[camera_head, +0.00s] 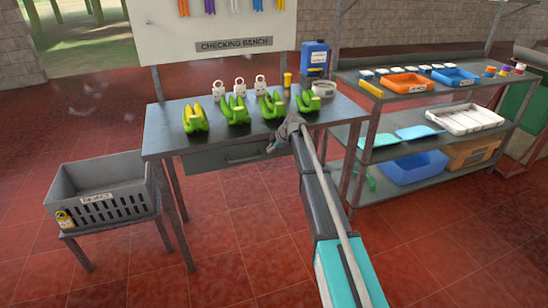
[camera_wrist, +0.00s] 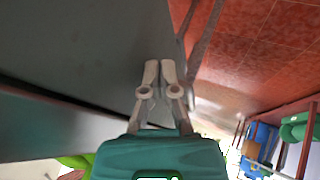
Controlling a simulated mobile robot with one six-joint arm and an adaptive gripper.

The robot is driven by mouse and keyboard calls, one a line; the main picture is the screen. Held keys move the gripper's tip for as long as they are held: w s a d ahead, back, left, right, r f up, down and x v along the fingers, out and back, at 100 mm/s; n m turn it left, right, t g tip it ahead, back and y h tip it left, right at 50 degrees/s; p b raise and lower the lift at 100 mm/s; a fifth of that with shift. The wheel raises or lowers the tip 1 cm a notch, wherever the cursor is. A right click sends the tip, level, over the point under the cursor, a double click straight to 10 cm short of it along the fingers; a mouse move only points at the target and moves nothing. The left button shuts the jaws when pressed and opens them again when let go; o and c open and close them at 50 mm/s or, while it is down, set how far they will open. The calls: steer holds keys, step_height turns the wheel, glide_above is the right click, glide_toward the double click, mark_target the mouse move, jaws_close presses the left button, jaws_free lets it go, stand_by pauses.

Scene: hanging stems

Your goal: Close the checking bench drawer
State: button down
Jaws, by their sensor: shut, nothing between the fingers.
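The checking bench (camera_head: 165,128) is a grey table under a board with its name sign. Its grey drawer (camera_head: 215,159) is below the top, with a handle (camera_head: 248,159) on its front. I cannot tell how far the drawer stands out. My gripper (camera_head: 271,149) is at the right end of the drawer front, hiding part of it. In the wrist view my gripper (camera_wrist: 164,66) is shut and empty, its fingertips beside a grey panel (camera_wrist: 90,45). A dark gap runs along this panel's lower edge. I cannot tell whether the fingers touch it.
A grey reject crate (camera_head: 100,178) on a stand is at left. A shelf rack (camera_head: 420,95) with trays is at right. The red floor in front is clear.

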steer(key=shift+w+a, duration=0.1)
steer(key=shift+w, duration=0.25)
steer(key=shift+r, duration=0.1)
steer(key=shift+s, duration=0.1)
steer(key=s+d+r+p, duration=0.6)
steer(key=s+r+p, duration=0.1)
steer(key=r+p, duration=0.1)
steer(key=shift+s, duration=0.2)
stand_by(0.7)
steer(key=shift+s+d, duration=0.1)
stand_by(0.3)
